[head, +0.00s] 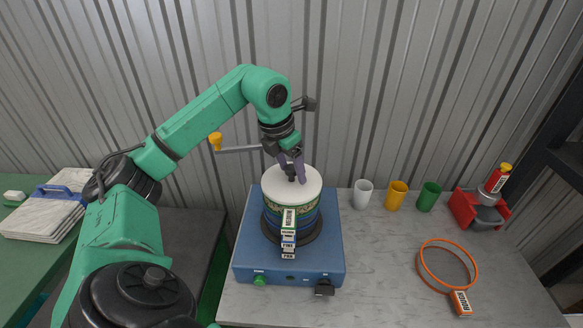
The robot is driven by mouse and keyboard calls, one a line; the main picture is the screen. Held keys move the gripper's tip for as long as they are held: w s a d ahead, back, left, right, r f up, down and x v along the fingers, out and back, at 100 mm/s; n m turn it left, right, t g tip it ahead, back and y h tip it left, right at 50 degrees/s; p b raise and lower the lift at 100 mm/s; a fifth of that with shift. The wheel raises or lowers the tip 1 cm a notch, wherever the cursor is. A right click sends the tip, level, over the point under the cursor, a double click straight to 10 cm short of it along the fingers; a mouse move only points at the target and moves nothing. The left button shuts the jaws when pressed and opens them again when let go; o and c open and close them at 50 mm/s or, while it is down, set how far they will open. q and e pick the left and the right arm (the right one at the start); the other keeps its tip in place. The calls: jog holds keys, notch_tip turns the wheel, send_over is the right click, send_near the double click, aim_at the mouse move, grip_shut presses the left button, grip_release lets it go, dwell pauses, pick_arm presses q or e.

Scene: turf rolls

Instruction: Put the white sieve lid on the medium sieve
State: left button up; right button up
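The white sieve lid (307,188) lies over the top of the sieve stack, seemingly level, with its rim at the top edge of the green-labelled medium sieve (289,219). I cannot see any gap between them. My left gripper (292,176) comes down from above, with its purple fingers around a small dark knob at the lid's centre. Whether the fingers press on the knob is too small to tell. Below the medium sieve are further labelled sieves (288,245) on a blue shaker base (252,245). My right gripper is not in view.
A loose orange sieve ring (475,262) lies on the grey table at right. White (363,195), yellow (396,196) and green (429,197) cups stand behind, beside a red device (465,210). A crank with a yellow knob (215,140) is behind the arm.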

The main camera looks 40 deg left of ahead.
aim_at(282, 186)
pick_arm(q)
jog(key=shift+r, duration=0.1)
jog(key=p+v, duration=0.2)
jog(key=v, duration=1)
